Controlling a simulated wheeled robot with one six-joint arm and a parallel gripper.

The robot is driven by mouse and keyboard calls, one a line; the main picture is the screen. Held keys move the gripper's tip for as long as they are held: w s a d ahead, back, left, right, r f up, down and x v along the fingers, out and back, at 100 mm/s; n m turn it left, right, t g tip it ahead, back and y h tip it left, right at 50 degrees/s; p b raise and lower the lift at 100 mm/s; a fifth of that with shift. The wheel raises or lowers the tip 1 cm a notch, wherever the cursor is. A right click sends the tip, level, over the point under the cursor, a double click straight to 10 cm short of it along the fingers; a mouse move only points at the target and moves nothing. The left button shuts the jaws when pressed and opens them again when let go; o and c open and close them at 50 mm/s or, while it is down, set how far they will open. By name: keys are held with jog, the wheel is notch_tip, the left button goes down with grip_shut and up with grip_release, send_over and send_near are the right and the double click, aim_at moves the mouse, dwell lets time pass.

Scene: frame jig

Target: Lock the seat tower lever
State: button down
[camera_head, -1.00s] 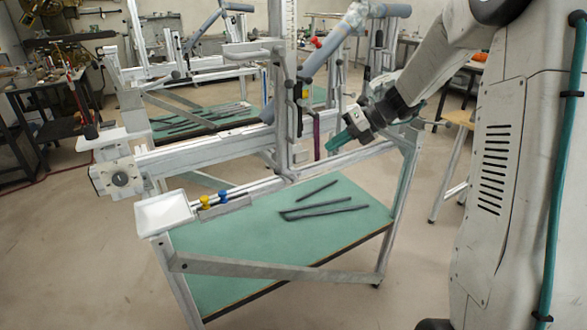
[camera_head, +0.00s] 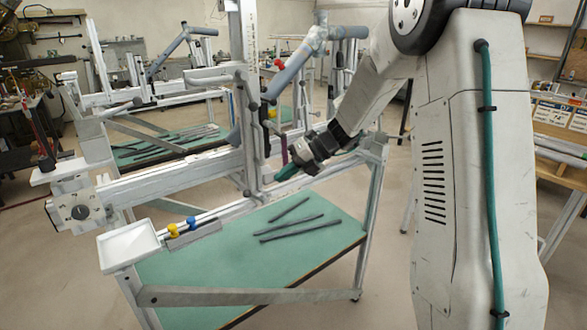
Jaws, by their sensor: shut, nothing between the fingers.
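The seat tower (camera_head: 248,60) is the tall pale upright with a printed scale, standing on the rail of the frame jig. Small dark-ended handles sit on it, one partway up (camera_head: 253,107) and one near its foot (camera_head: 248,194). I cannot tell which is the lever or how it is set.
Dark rods (camera_head: 292,228) lie on the green lower shelf (camera_head: 200,275). A white tray (camera_head: 128,246) is at the rail's near left end. A second jig stands behind.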

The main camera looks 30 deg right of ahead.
aim_at(256, 197)
jog(key=x, duration=0.7)
jog(key=shift+a+f, duration=0.25)
jog(key=shift+a, duration=0.05)
jog(key=shift+w, duration=0.15)
